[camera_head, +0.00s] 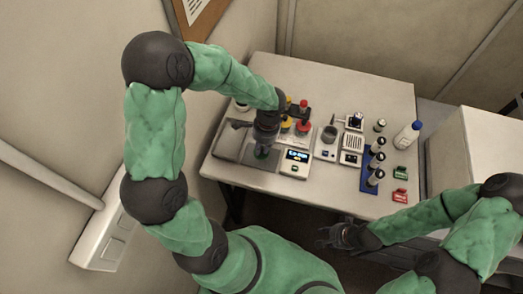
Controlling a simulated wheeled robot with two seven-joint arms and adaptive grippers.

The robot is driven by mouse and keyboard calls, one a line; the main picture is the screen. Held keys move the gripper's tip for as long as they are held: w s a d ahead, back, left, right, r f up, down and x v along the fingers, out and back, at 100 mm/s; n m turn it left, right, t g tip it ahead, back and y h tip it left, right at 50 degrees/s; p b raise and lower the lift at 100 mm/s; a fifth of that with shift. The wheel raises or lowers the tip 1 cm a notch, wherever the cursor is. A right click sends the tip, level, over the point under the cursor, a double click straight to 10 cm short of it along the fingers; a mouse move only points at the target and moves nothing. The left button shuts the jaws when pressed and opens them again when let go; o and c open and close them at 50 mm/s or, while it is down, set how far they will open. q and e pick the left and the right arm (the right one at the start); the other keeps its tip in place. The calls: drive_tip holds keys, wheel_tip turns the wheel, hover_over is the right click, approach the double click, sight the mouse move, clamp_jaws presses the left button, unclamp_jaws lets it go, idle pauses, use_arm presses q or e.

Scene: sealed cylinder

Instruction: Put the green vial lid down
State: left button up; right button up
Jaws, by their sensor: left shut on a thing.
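My left gripper (262,146) points down over the left part of the white table, above a grey tray-like area beside a device with a lit display.
The display device (296,157) stands right of my left gripper. Red and yellow topped items (303,127) stand behind it. A blue rack (371,174) holds dark-capped vials. A green block (401,172), a red block (399,197) and a blue-capped bottle (407,134) are at the right.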

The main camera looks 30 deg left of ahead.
sight(262, 149)
use_arm(q)
drive_tip(key=shift+w+a+f+b, duration=0.1)
drive_tip(key=shift+w+f+b, duration=0.1)
drive_tip(key=shift+f, duration=0.8)
drive_tip(key=shift+w+a+f+b, duration=0.1)
drive_tip(key=shift+w+f+b, duration=0.1)
drive_tip(key=shift+f, duration=0.8)
drive_tip(key=shift+s, duration=0.1)
drive_tip(key=shift+f, duration=0.2)
drive_tip(key=o, duration=0.8)
drive_tip(key=shift+o, duration=0.2)
drive_tip(key=shift+r, duration=0.1)
drive_tip(key=shift+r, duration=0.45)
wheel_tip(262, 149, up, 11)
drive_tip(key=w+d+p, duration=0.1)
drive_tip(key=p, duration=0.1)
drive_tip(key=shift+r, duration=0.15)
